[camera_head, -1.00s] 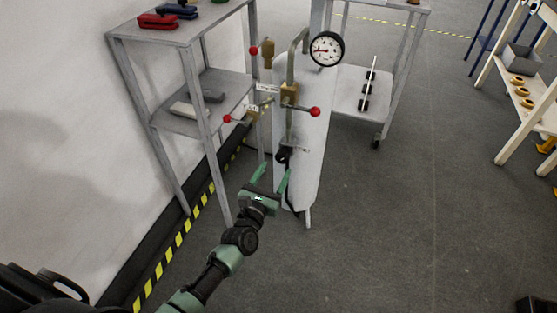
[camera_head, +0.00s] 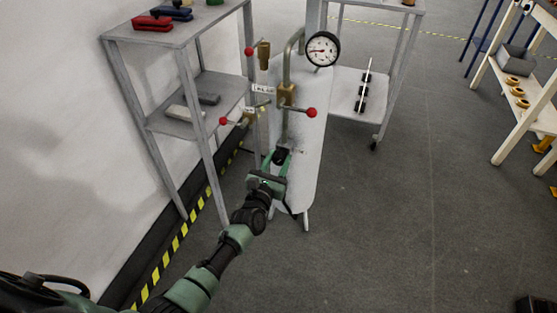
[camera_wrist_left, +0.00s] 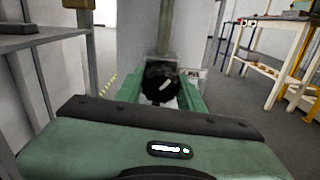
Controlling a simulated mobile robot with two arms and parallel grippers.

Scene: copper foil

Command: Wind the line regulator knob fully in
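The regulator knob is a dark, round knob (camera_head: 281,156) low on the front of the white upright panel (camera_head: 305,150). The left wrist view shows it close up as a ribbed black knob (camera_wrist_left: 160,84) with a pale mark on its face. My left gripper (camera_head: 277,160) is at the knob, its green fingers on either side. In the wrist view the fingers (camera_wrist_left: 160,92) flank the knob with little or no gap, so they appear shut on it. The fingers partly hide the knob in the head view. My right gripper is not in view.
Above the knob are a brass valve body (camera_head: 287,95), red-tipped levers (camera_head: 311,112) and a round gauge (camera_head: 322,48). A grey shelf rack (camera_head: 187,110) stands close on the left. A wheeled trolley (camera_head: 378,105) is behind.

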